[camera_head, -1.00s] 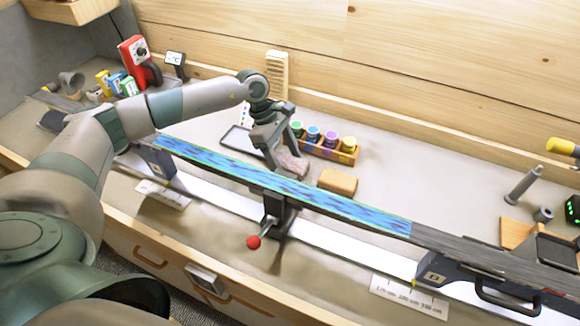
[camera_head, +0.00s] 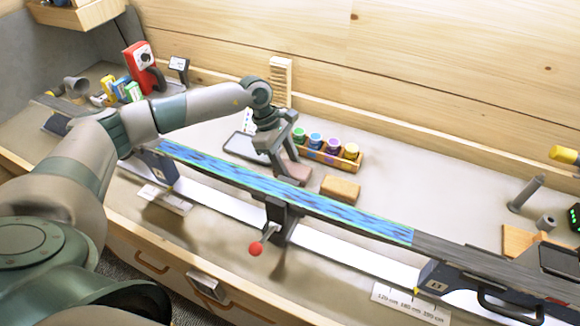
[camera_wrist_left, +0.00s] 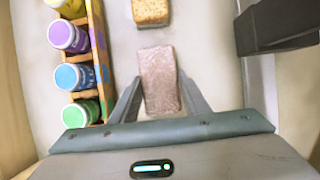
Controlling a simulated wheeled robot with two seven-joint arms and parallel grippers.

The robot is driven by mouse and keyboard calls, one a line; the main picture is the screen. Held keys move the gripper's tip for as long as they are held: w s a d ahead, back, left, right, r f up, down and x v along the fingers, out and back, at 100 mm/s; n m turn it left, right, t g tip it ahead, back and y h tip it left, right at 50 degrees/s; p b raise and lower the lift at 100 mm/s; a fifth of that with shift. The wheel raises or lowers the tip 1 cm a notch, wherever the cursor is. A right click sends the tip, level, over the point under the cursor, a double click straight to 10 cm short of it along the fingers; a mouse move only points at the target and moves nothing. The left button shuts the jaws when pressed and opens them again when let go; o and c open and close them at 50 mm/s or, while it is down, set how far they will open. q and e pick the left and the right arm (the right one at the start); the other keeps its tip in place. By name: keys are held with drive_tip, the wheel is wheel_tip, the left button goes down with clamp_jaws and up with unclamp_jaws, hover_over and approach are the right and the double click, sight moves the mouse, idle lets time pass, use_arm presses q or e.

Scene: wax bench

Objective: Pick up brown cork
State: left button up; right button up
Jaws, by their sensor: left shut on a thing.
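A pinkish-brown block (camera_head: 294,174) lies behind the blue ski (camera_head: 290,190) in the head view. My left gripper (camera_head: 285,161) reaches down over it and is shut on it. In the wrist view the block (camera_wrist_left: 161,85) sits between the two fingers, its far end clear of them. A tan, speckled block (camera_head: 341,187) rests on the bench to its right; it also shows at the top of the wrist view (camera_wrist_left: 151,12). I cannot tell for sure which of the two is the brown cork. My right gripper is not in view.
A wooden rack (camera_head: 315,152) with several coloured jars stands close behind the gripper. The ski clamp with a red knob (camera_head: 256,249) is in front. A grey tray (camera_head: 243,146) lies to the left.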

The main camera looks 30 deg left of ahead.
sight(298, 171)
use_arm(q)
drive_tip(key=shift+r+b, duration=0.2)
drive_tip(key=shift+b, duration=0.1)
drive_tip(key=r+b, duration=0.1)
drive_tip(key=r, duration=0.1)
drive_tip(key=r+b, duration=0.1)
drive_tip(key=r, duration=0.1)
drive_tip(key=shift+s+d+b, duration=0.1)
drive_tip(key=shift+d+b, duration=0.2)
drive_tip(key=shift+d, duration=0.05)
drive_tip(key=s+d+r+b, duration=0.4)
drive_tip(key=d+r, duration=0.2)
drive_tip(key=d, duration=0.4)
drive_tip(key=shift+s+r, duration=0.35)
drive_tip(key=shift+r, duration=0.05)
drive_tip(key=shift+o, duration=0.9)
drive_tip(key=shift+c, duration=0.5)
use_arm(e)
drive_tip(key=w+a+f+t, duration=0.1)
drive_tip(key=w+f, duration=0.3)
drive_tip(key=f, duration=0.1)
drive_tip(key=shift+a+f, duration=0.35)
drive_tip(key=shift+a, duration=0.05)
